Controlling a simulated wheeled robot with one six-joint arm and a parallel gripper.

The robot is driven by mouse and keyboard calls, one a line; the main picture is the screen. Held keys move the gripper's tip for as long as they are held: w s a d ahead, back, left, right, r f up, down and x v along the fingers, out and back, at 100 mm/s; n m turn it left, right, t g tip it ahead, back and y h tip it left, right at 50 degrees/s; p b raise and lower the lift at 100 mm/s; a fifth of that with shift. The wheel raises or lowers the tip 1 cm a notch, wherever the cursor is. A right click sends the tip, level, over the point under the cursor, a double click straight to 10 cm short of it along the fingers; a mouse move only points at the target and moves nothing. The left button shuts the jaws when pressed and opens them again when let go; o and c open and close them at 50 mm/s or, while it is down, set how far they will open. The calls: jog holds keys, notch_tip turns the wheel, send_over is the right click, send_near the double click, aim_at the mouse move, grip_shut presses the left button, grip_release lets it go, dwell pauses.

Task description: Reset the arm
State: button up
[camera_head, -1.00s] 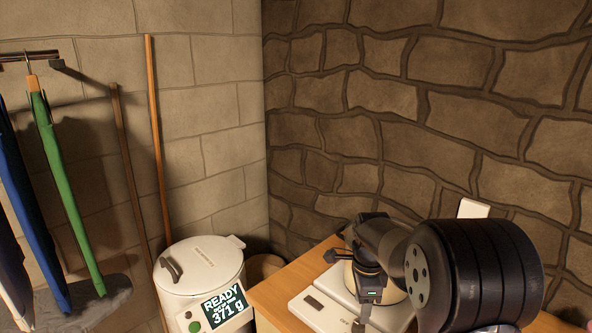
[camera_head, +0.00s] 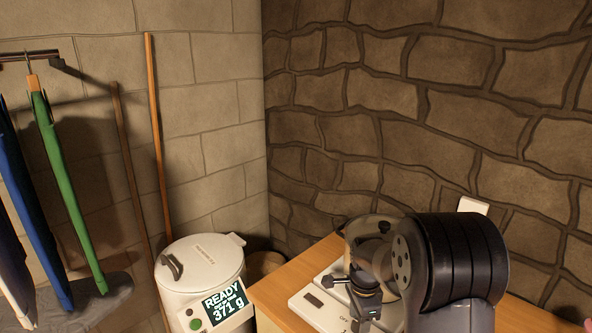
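My gripper (camera_head: 352,301) is black and hangs at the end of my arm, over the white appliance on the wooden table. It points down and toward the front. Nothing is clearly seen between its fingers, and the view is too small to tell how far apart they are. My dark arm link covers part of the table and the things behind it.
The wooden table (camera_head: 283,290) bears a white flat appliance (camera_head: 305,311) and a rounded, pale container (camera_head: 362,226) partly hidden by my arm. A white lidded bin (camera_head: 203,262) reads "READY 371 g". Garments (camera_head: 68,195) hang left; poles (camera_head: 156,130) lean on the wall.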

jog(key=n+p, duration=0.1)
jog(key=n, duration=0.3)
jog(key=shift+n, duration=0.3)
jog(key=n+p, duration=0.1)
jog(key=n, duration=0.4)
notch_tip(320, 180, up, 11)
jog(key=shift+f+b, duration=0.2)
jog(key=shift+b, duration=0.2)
